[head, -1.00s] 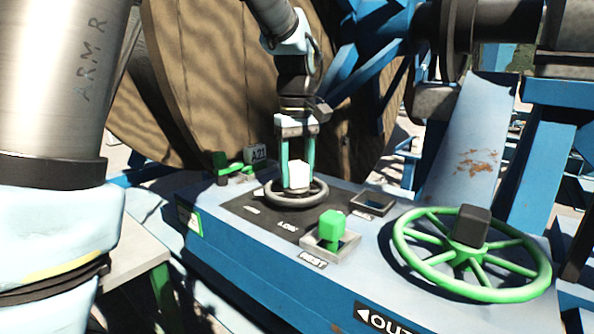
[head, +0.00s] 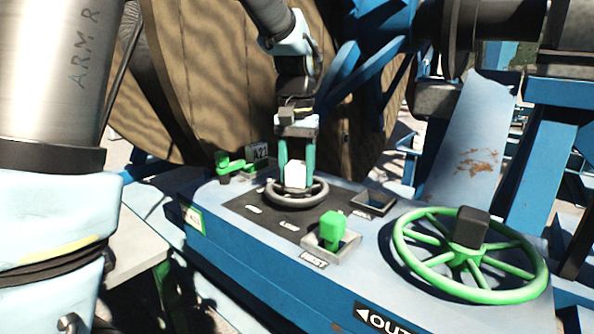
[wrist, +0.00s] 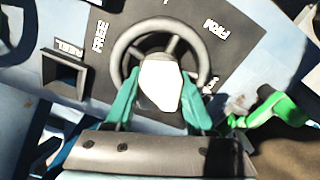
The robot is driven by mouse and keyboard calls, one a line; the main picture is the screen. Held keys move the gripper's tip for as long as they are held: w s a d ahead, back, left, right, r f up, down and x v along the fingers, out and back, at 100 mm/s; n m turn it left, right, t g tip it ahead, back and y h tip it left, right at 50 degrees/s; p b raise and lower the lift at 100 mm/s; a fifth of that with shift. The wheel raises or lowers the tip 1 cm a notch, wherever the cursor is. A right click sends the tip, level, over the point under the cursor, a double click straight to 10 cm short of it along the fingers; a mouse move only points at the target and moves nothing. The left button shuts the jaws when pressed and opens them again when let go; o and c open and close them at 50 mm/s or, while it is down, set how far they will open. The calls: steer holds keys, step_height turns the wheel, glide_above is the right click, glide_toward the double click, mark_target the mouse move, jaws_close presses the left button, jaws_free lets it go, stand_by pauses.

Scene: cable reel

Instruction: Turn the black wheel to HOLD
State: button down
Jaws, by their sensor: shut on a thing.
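The black wheel (head: 318,196) is a small dark grey ring lying flat on a dark plate of the blue console, with a white hub block (head: 295,176) at its centre. My gripper (head: 296,170) points down from above, its two teal fingers on either side of the white hub and shut on it. In the wrist view, the wheel (wrist: 120,48) has spokes, and my gripper (wrist: 160,92) clasps the hub (wrist: 160,86). White labels FREE (wrist: 98,37) and FIRM (wrist: 217,28) sit around the ring. Another label by the right finger is partly covered, and I cannot read HOLD.
A green knob (head: 333,227) stands in a square frame in front of the wheel. A large green handwheel (head: 405,255) is at the right. A green lever (head: 232,165) by the A21 tag is behind left. The wooden reel (head: 220,80) rises close behind my arm.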

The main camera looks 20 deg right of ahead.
steer(key=shift+m, duration=0.4)
steer(key=shift+c, duration=1.2)
jaws_free()
steer(key=shift+r, duration=0.15)
step_height(320, 180, up, 11)
steer(key=shift+f+b, duration=0.2)
steer(key=shift+b, duration=0.75)
steer(key=shift+s, duration=0.1)
